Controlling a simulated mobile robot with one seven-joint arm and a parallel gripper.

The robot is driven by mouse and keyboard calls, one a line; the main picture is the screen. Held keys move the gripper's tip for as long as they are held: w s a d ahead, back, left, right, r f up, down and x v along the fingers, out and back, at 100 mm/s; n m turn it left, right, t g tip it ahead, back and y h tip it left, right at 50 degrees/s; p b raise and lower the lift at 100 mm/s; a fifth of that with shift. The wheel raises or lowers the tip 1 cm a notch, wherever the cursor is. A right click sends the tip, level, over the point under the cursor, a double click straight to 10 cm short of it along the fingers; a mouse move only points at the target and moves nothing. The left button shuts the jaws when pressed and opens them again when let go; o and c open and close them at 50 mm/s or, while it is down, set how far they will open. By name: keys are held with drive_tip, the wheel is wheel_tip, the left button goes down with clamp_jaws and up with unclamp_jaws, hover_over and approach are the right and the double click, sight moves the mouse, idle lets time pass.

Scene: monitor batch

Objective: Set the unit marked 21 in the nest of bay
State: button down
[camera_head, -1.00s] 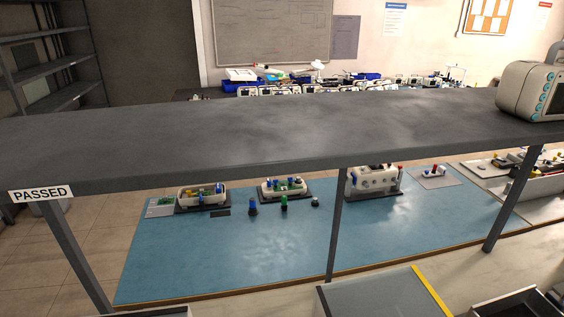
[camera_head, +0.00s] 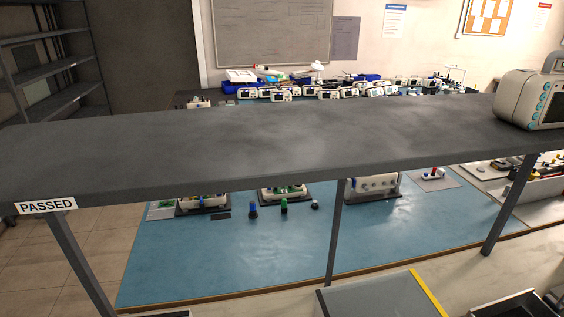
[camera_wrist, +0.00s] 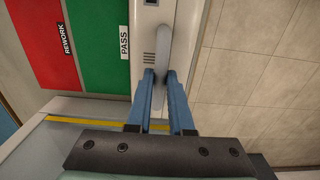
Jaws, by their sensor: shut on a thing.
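My gripper (camera_wrist: 160,76) shows only in the wrist view. Its two blue fingers are shut on the grey handle of a cream-coloured unit (camera_wrist: 188,42). Only part of this unit shows, and I see no number on it. In the head view, nest-like fixtures stand along the back of the blue mat (camera_head: 230,260): a left one (camera_head: 203,207), a middle one (camera_head: 285,194) and a right one (camera_head: 373,190). The shelf hides their upper parts. I cannot read any bay marking.
A dark grey shelf (camera_head: 250,150) marked PASSED crosses above the mat, on thin posts. A cream monitor (camera_head: 530,98) stands at its right end. Small blue and green parts (camera_head: 284,206) stand on the mat. The wrist view shows a green PASS area (camera_wrist: 98,40) and red REWORK area (camera_wrist: 45,35).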

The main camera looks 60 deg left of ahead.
drive_tip(key=shift+r+p, duration=3.05)
drive_tip(key=shift+r, duration=0.15)
drive_tip(key=shift+r+p, duration=0.4)
drive_tip(key=shift+r, duration=2.15)
drive_tip(key=s+d, duration=0.4)
drive_tip(key=s, duration=0.3)
drive_tip(key=shift+s+d, duration=0.25)
drive_tip(key=shift+d, duration=0.1)
drive_tip(key=shift+f, duration=0.1)
